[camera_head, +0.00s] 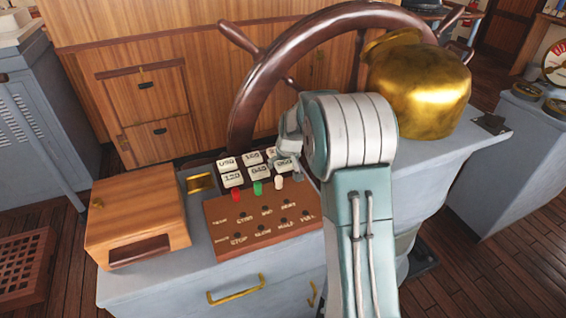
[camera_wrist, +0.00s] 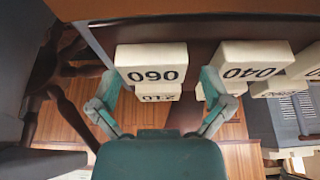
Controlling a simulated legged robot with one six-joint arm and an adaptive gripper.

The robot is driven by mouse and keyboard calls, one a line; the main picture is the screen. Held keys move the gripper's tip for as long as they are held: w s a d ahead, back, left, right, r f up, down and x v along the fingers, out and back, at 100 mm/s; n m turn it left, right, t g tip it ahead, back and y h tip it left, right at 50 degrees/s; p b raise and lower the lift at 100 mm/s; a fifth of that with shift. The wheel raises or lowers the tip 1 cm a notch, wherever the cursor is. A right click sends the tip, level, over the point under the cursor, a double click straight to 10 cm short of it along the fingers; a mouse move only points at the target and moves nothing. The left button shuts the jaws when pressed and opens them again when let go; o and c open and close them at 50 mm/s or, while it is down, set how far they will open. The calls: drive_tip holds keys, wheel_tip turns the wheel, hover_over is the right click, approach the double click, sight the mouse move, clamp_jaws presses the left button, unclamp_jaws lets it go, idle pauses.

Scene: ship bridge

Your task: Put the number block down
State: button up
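A white number block (camera_wrist: 152,64) is between my gripper's fingers in the wrist view; its digits read as 060 or 090, depending on which way up it is. My gripper (camera_wrist: 162,88) looks open: a gap shows between the right finger and the block, while the left fingertip is close to or touching its edge. In the head view my gripper (camera_head: 291,150) is over the right end of the block rows, largely hidden by my arm. Blocks 120 (camera_head: 232,179), 040 (camera_head: 259,171), 090 (camera_head: 227,163) and 150 (camera_head: 251,156) sit to its left.
A brown panel (camera_head: 263,218) with red, green and white knobs lies in front of the blocks. A wooden box (camera_head: 137,215) is at left. The large wheel (camera_head: 250,92) and a brass dome (camera_head: 418,88) stand behind and right, close to my arm.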

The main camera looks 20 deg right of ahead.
drive_tip(key=shift+d, duration=0.15)
drive_tip(key=shift+d, duration=0.15)
drive_tip(key=shift+r, duration=0.15)
drive_tip(key=v, duration=1.2)
drive_tip(key=s+a+r, duration=0.4)
drive_tip(key=s, duration=0.3)
drive_tip(key=s+a+r, duration=0.4)
drive_tip(key=s, duration=0.3)
drive_tip(key=s+a+f, duration=0.1)
drive_tip(key=s+a, duration=0.1)
drive_tip(key=s, duration=0.6)
drive_tip(key=s+a+f+t, duration=0.1)
drive_tip(key=s+a, duration=0.1)
drive_tip(key=s, duration=0.7)
drive_tip(key=shift+s+a, duration=0.15)
drive_tip(key=shift+a, duration=0.1)
